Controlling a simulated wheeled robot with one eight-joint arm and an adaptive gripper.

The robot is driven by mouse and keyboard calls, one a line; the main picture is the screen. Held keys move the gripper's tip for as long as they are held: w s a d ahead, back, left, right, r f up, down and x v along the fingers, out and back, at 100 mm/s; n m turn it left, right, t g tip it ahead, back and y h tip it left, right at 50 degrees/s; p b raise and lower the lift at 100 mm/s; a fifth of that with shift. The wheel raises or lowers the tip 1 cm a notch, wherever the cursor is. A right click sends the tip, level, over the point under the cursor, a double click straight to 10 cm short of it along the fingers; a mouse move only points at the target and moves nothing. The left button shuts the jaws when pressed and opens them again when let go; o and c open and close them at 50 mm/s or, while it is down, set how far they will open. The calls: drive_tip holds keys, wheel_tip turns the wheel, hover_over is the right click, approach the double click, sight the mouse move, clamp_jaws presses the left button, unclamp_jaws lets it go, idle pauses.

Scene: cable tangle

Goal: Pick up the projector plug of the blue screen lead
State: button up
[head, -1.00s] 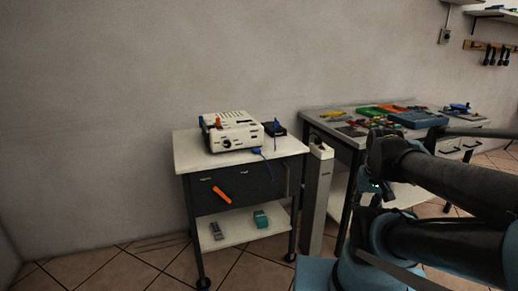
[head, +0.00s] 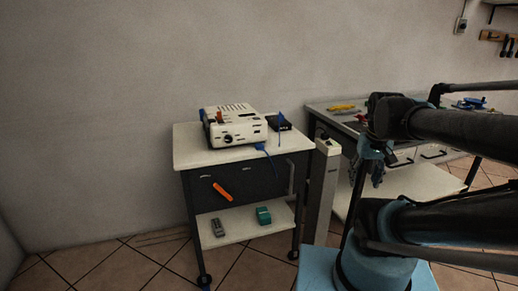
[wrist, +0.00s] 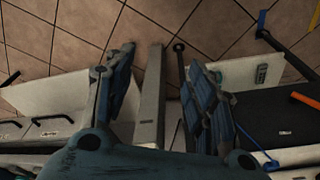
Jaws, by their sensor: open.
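A blue lead (head: 272,163) hangs over the front edge of the white cart top, below the white projector (head: 235,125). A blue connector (head: 260,147) shows at its upper end by the projector's front; I cannot tell if it is the projector plug. Part of a blue lead also shows in the wrist view (wrist: 268,160), at lower right. A second blue upright piece (head: 281,121) stands by the black box. My gripper (wrist: 165,85) is open and empty, its two blue fingers spread. It is right of the cart, apart from the lead.
The cart (head: 190,155) has an orange handle-like piece (head: 222,191) on its front and small items on its lower shelf. A grey post (head: 321,195) stands between cart and workbench (head: 325,108). Floor in front of the cart is clear.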

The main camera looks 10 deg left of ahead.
drive_tip(key=w+a+r+n, duration=0.2)
drive_tip(key=w+a+r, duration=0.5)
drive_tip(key=w+r, duration=0.1)
wheel_tip(320, 180, up, 8)
drive_tip(key=n+g, duration=0.2)
drive_tip(key=n, duration=0.1)
hover_over(260, 146)
drive_tip(key=f, duration=1)
drive_tip(key=shift+s+a+f, duration=0.15)
drive_tip(key=shift+a+f, duration=0.05)
drive_tip(key=shift+f, duration=0.2)
drive_tip(key=shift+d+f, duration=0.15)
drive_tip(key=shift+f, duration=1.3)
drive_tip(key=shift+d+f, duration=0.1)
drive_tip(key=shift+f, duration=1.35)
drive_tip(key=shift+c, duration=0.6)
drive_tip(key=c, duration=0.9)
